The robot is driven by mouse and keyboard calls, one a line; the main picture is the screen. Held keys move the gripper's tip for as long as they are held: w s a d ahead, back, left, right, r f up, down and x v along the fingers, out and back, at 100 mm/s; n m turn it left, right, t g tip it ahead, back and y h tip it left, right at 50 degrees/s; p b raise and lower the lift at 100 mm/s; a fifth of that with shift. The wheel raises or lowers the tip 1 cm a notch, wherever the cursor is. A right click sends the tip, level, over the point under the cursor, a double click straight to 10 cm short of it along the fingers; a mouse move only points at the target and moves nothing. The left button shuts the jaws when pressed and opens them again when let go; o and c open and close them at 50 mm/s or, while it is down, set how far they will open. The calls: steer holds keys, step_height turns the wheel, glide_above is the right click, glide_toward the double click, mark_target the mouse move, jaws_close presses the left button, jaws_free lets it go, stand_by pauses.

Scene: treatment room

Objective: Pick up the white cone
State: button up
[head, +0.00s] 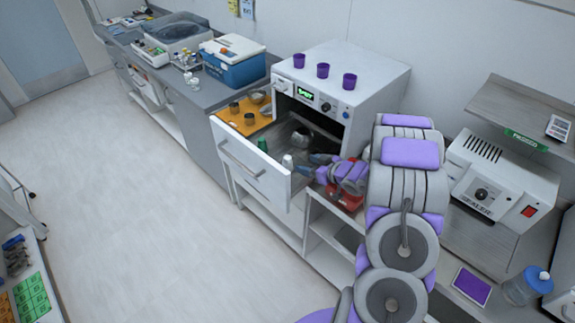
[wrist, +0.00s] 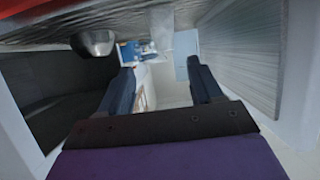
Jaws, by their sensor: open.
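A small white item that looks like the cone (head: 287,161) stands in the open drawer (head: 262,184), near its front wall. My gripper (head: 311,163) reaches into the drawer from the right, with its fingers close to the right of that item. In the wrist view my gripper (wrist: 160,85) is open, with nothing between its two dark blue fingers. A pale, blurred shape (wrist: 187,42) shows beyond the fingers, near the right one; I cannot tell for sure that it is the cone.
A metal bowl (head: 302,137) sits deeper in the drawer and shows in the wrist view (wrist: 93,43). A white machine (head: 345,83) with purple cups stands behind the drawer. A red object (head: 346,199) lies below my wrist. The floor (head: 150,215) at left is clear.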

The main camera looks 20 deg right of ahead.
mark_target(290, 160)
steer(key=x, duration=0.5)
steer(key=shift+w+f+b, duration=0.1)
steer(key=shift+w+b, duration=0.05)
steer(key=shift+b, duration=0.15)
steer(key=x, duration=0.2)
steer(key=b+x, duration=0.1)
steer(key=x, duration=0.1)
steer(key=shift+a, duration=0.45)
steer(key=shift+w+a, duration=0.1)
steer(key=shift+w, duration=0.35)
steer(key=shift+c, duration=0.4)
steer(key=shift+f, duration=0.1)
steer(key=c, duration=1)
steer(key=shift+o, duration=0.2)
